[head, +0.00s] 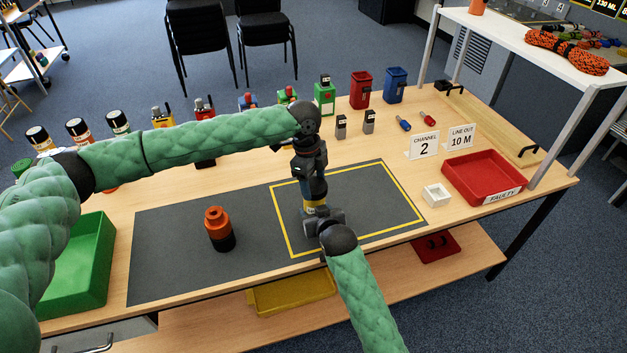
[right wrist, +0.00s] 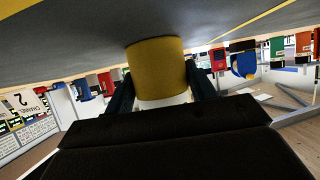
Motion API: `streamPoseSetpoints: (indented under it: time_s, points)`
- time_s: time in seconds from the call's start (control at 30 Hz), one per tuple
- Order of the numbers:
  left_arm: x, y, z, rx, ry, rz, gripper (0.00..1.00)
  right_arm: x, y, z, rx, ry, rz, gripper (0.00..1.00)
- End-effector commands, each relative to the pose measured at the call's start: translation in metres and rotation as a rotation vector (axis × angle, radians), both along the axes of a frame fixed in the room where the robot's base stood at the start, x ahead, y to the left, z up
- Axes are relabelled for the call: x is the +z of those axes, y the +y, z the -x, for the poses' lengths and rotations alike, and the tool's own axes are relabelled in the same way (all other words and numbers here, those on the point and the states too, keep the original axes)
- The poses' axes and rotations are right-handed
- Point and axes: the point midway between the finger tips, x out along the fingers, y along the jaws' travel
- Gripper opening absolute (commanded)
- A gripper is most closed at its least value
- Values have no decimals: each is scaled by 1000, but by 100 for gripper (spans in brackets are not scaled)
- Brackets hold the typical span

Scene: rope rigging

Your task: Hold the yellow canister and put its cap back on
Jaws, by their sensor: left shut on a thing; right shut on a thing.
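The yellow canister (head: 315,209) stands on the dark mat inside the yellow outline, mostly covered by my grippers. In the right wrist view its yellow side (right wrist: 157,68) sits between the two fingers. My right gripper (head: 323,222) is shut on the canister low down, from the near side. My left gripper (head: 314,192) points down directly above the canister and is shut on the cap. The cap itself is hidden by the fingers, so I cannot tell whether it touches the canister's neck.
An orange and black canister (head: 219,230) stands on the mat to the left. A green bin (head: 84,265) is at the left, a red FAULTY tray (head: 484,177) and a small white box (head: 437,194) at the right. Several radios and bottles line the back.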

Motion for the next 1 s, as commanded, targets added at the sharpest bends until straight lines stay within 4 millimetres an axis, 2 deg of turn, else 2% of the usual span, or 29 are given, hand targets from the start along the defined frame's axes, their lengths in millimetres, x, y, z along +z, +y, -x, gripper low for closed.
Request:
streamPoseSetpoints:
  time_s: [1.0]
  points:
    - [-12, 0, 0, 0, 0, 1, 42, 0, 0, 0, 0, -1, 0, 28]
